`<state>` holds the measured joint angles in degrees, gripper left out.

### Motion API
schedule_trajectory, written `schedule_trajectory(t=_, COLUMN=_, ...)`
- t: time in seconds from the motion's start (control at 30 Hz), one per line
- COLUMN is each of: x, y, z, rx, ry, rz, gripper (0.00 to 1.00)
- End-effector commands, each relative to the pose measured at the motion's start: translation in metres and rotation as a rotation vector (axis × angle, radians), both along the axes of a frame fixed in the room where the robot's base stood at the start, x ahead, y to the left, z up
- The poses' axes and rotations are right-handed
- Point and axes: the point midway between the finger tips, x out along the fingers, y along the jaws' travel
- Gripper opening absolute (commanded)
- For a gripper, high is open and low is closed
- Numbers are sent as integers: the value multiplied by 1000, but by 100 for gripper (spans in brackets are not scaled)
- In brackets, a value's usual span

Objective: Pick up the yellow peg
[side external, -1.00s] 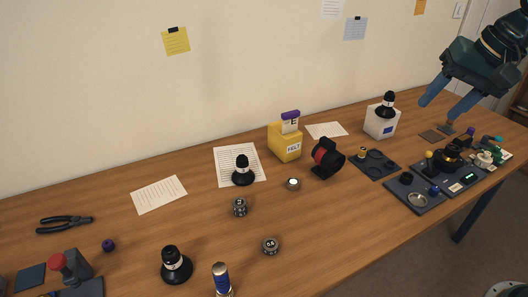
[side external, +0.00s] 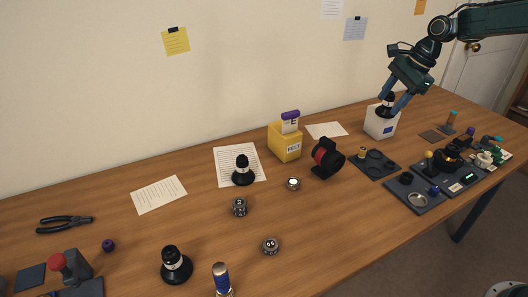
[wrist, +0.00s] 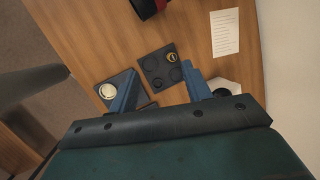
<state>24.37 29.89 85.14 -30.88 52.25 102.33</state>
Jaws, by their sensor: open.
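A small yellow-topped peg (side external: 429,155) stands on the dark tray with parts at the right in the side view; I cannot make it out for sure in the wrist view. Another small yellowish piece (side external: 362,152) sits on the dark tray with round recesses, and it also shows in the wrist view (wrist: 171,57). My gripper (side external: 388,108) is open, its blue fingers spread and pointing down near the white box, up and left of the yellow-topped peg in the picture. In the wrist view nothing is seen held between the fingers (wrist: 158,67).
A white box (side external: 379,126) with a black loupe (side external: 388,102) on top stands by my fingers.

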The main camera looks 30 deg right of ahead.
Motion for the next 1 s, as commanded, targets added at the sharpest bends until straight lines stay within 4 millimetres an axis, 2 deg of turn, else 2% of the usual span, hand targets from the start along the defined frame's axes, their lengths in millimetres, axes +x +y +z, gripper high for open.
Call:
schedule_trajectory(t=0.03, x=7, y=-9, z=-13, rx=23, ry=20, rz=-48, gripper=49)
schedule_trajectory(t=0.2, x=24, y=-35, z=-48, rx=100, ry=78, rz=-209, gripper=49)
schedule_trajectory(t=0.4, x=35, y=-56, z=-82, rx=166, ry=132, rz=-351, gripper=49)
schedule_trajectory(t=0.63, x=39, y=-64, z=-95, rx=192, ry=153, rz=-411, gripper=49)
schedule_trajectory(t=0.87, x=40, y=-63, z=-98, rx=194, ry=155, rz=-411, gripper=49)
schedule_trajectory(t=1.0, x=42, y=-59, z=-108, rx=195, ry=156, rz=-408, gripper=49)
